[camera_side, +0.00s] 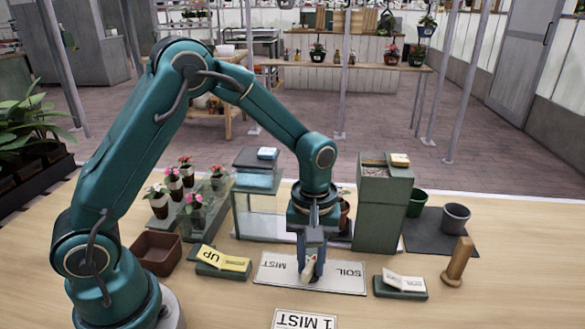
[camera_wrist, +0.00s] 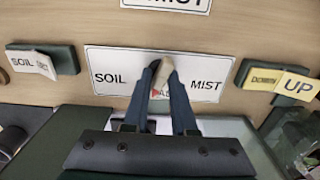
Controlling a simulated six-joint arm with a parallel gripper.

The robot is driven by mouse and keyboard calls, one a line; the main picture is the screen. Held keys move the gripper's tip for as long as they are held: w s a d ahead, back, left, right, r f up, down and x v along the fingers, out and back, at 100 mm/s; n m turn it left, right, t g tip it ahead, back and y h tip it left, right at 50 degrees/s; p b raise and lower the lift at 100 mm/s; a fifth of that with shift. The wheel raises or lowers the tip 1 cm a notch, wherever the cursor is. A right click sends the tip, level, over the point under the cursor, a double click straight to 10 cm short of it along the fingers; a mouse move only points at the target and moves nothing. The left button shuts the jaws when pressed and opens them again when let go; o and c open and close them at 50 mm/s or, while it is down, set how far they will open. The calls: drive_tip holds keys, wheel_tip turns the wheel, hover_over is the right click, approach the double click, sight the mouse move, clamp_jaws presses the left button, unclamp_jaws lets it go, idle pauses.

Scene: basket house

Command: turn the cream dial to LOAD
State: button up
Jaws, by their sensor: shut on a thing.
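The cream dial (camera_side: 308,268) sits on a white label plate (camera_side: 340,282) on the wooden bench. My gripper (camera_side: 312,262) points down over the plate and is shut on the dial. In the wrist view, the dial (camera_wrist: 163,72) shows between the two dark blue fingers (camera_wrist: 164,88), slightly tilted. SOIL is printed on the plate (camera_wrist: 108,60) left of the fingers and MIST right of them. Part of a third word and a small red mark show between the fingers, mostly hidden. Exactly where the dial points is hard to tell.
A yellow UP plate on a dark block (camera_side: 222,262) is at left, a white SOIL plate on a block (camera_side: 402,285) at right. A wooden post (camera_side: 458,262) stands farther right. A glass case (camera_side: 258,205) and green hopper (camera_side: 383,210) stand close behind. A "1 MIST" card (camera_side: 303,320) lies in front.

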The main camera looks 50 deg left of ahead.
drive_tip(key=shift+n, duration=0.3)
drive_tip(key=n, duration=0.3)
drive_tip(key=o, duration=1.4)
drive_tip(key=shift+o, duration=0.2)
drive_tip(key=shift+r, duration=3.5)
drive_tip(key=shift+r, duration=0.1)
